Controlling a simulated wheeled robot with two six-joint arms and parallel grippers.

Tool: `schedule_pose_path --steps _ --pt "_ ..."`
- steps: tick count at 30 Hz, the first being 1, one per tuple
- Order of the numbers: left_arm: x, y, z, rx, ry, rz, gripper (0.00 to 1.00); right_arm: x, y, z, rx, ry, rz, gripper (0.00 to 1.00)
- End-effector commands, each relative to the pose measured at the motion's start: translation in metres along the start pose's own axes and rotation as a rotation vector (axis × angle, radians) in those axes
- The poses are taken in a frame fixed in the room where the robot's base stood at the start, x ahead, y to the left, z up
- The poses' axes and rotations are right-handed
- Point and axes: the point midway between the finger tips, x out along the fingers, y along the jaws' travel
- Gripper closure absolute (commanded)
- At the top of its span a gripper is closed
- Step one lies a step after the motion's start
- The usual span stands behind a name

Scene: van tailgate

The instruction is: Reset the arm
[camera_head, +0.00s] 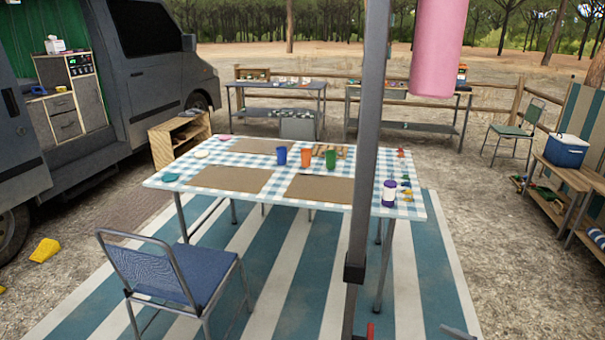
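Neither of my grippers can be made out in the head view. A small grey piece (458,333) pokes in at the bottom edge, right of the pole; I cannot tell what it is. No held thing shows. The table (275,200) with a blue-checked cloth stands ahead. On it are a blue cup (281,156), an orange cup (306,158), a green cup (331,159), a purple-and-white container (389,193) and brown placemats (231,179).
A grey pole (365,200) stands close in front, with a pink cylinder (436,50) upper right. A blue chair (185,275) is at the table's near side. The van (150,75) is left. A blue cooler (567,150) sits on a wooden bench at right. Striped mat is mostly clear.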

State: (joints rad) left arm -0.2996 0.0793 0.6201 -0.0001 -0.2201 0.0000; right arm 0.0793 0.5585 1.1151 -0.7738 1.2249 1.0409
Motion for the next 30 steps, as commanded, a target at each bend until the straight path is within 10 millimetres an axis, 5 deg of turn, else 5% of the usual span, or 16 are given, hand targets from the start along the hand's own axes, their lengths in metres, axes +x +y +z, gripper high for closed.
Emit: schedule_pose_path --steps 5,8,11,15,19,24,30 --pt "-0.001 0.000 0.000 0.000 0.000 0.000 0.64 -0.036 -0.004 0.092 0.067 -0.145 0.421 0.00" --pt "-0.002 0.000 0.000 0.000 0.000 0.000 0.64 -0.069 -0.024 0.149 0.122 -0.301 0.620 0.00" --pt "-0.003 0.000 0.000 0.000 0.000 0.000 0.64 -0.106 -0.061 0.205 0.193 -0.494 0.773 0.00" --pt "-0.003 -0.001 0.000 0.000 0.000 0.000 0.64 -0.155 -0.133 0.267 0.310 -0.776 0.894 0.00" --pt "-0.004 -0.001 0.000 0.000 0.000 0.000 0.64 -0.195 -0.216 0.308 0.436 -1.034 0.928 0.00" --pt "-0.004 -0.001 0.000 0.000 0.000 0.000 0.64 -0.229 -0.325 0.333 0.605 -1.319 0.886 0.00" --pt "-0.004 -0.001 0.000 0.000 0.000 0.000 0.64 -0.247 -0.403 0.336 0.734 -1.500 0.810 0.00"
